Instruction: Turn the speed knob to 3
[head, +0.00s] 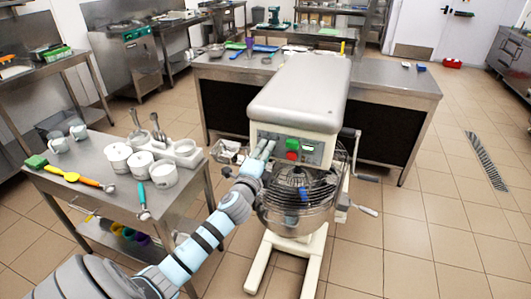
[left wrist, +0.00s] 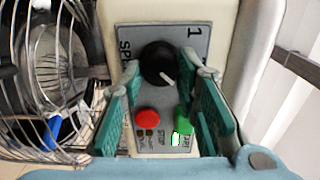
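The black speed knob (left wrist: 158,63) sits on a grey panel (left wrist: 190,42) in the left wrist view. Its white pointer slants toward the lower right of that picture. A "1" shows at the panel's upper right; part of the word "SPEED" shows at the left, and no 3 is readable. My left gripper (left wrist: 168,76) is open, with teal-padded fingers on either side of the knob, and I see no clear contact. In the head view the left gripper (head: 265,152) is at the front panel of the mixer (head: 300,90), and the knob is hidden there.
A red button (left wrist: 148,118) and a green button (left wrist: 183,126) lie close to the knob, between the fingers. The wire bowl guard (left wrist: 45,70) is beside the left finger. A side table (head: 95,165) with white pots stands left of the arm.

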